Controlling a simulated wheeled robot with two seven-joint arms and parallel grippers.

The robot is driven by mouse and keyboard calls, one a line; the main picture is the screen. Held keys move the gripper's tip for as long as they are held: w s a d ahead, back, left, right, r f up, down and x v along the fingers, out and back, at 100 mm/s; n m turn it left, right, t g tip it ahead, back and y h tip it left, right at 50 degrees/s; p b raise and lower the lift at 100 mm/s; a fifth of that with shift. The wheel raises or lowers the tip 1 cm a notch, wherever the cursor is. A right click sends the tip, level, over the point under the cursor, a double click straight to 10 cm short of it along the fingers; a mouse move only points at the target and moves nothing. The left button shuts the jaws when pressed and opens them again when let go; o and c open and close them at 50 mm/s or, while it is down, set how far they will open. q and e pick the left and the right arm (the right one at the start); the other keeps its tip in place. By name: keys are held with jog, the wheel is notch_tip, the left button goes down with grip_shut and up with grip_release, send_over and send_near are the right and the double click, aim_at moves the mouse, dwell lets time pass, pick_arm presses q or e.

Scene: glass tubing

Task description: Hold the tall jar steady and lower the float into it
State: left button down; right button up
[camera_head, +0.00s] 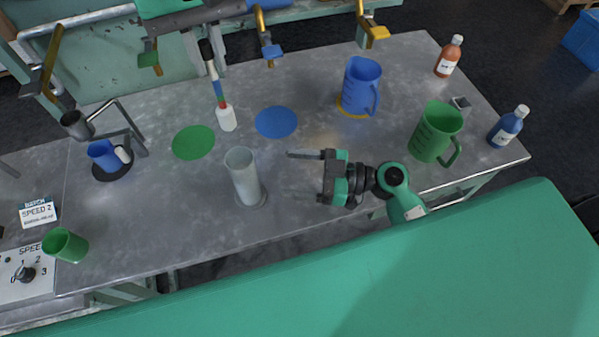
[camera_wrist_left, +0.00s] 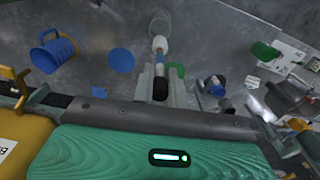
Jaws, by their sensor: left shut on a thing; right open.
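The tall jar (camera_head: 243,178), a pale grey cylinder, stands upright near the front middle of the table. The float (camera_head: 221,98) has a white bulb, red, blue and green bands and a dark top end; it hangs slightly tilted behind the jar, apart from it. My left gripper (camera_head: 206,42) is shut on the float's dark top end. The wrist view shows the float (camera_wrist_left: 160,47) between the left gripper's fingers (camera_wrist_left: 161,82). My right gripper (camera_head: 314,177) is open and empty to the right of the jar, not touching it.
A green disc (camera_head: 193,142) and blue disc (camera_head: 276,122) lie behind the jar. A blue jug (camera_head: 361,82), green jug (camera_head: 436,132) and bottles (camera_head: 449,57) (camera_head: 508,127) are at right. A blue cup (camera_head: 104,155), green cup (camera_head: 65,245) and speed panel (camera_head: 25,272) are at left.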

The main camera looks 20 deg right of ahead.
aim_at(256, 170)
jog(key=x, duration=1.1)
jog(key=shift+a, duration=0.25)
jog(key=shift+c, duration=0.3)
